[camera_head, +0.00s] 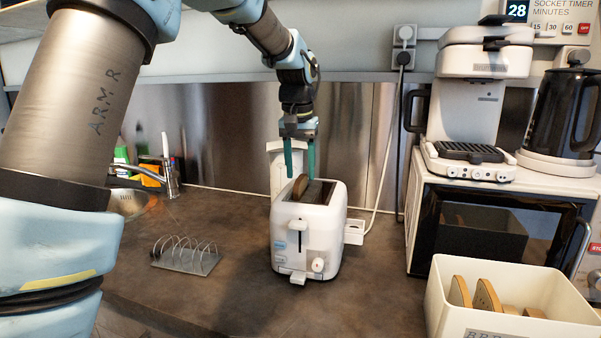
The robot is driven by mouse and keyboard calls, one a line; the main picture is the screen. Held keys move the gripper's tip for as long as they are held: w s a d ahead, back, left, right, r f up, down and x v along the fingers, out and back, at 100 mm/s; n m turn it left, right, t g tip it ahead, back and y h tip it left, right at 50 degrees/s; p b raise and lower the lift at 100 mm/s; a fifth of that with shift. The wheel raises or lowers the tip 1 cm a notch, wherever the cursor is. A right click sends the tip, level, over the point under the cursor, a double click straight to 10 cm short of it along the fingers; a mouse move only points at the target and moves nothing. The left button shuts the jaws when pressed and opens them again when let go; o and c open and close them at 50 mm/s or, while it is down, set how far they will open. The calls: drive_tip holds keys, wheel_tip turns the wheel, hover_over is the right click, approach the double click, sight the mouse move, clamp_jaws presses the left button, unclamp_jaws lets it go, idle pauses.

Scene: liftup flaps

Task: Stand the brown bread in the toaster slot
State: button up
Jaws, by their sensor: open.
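The white toaster (316,243) stands upright on the dark counter in the middle of the view. A piece of brown bread (300,186) stands in the toaster's top opening on the left side, with its upper part showing above the rim. Its lower part is hidden inside. My gripper (300,172) points down above and slightly behind the toaster, its two green fingers apart. The fingers are at the height of the bread's top, and it looks free between them, though the exact depth is hard to tell.
A white bin (452,310) with several bread slices is at the lower right. A wire toast rack (186,262) sits left of the toaster. A microwave (480,225) stands right, with a white appliance (484,90) and black kettle (565,110) on top. A cable hangs behind the toaster.

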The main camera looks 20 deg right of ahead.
wheel_tip(320, 180, up, 10)
drive_tip(key=s+b, duration=0.1)
drive_tip(key=shift+a, duration=0.45)
drive_tip(key=shift+f, duration=0.15)
drive_tip(key=w+a+f+n, duration=0.1)
drive_tip(key=a+f+n, duration=0.1)
drive_tip(key=a+f, duration=0.7)
drive_tip(key=a+f+n, duration=0.2)
drive_tip(key=a+f, duration=0.4)
drive_tip(key=a, duration=0.7)
drive_tip(key=s+a+f+n, duration=0.1)
drive_tip(key=s+a+f, duration=0.3)
drive_tip(key=a, duration=0.3)
drive_tip(key=s+a+f+n+y, duration=0.1)
drive_tip(key=s+a+f, duration=0.4)
drive_tip(key=s+a, duration=0.1)
drive_tip(key=shift+s+a+f+n, duration=0.2)
drive_tip(key=shift+s+a+n, duration=0.15)
drive_tip(key=shift+s, duration=0.1)
drive_tip(key=shift+o, duration=0.3)
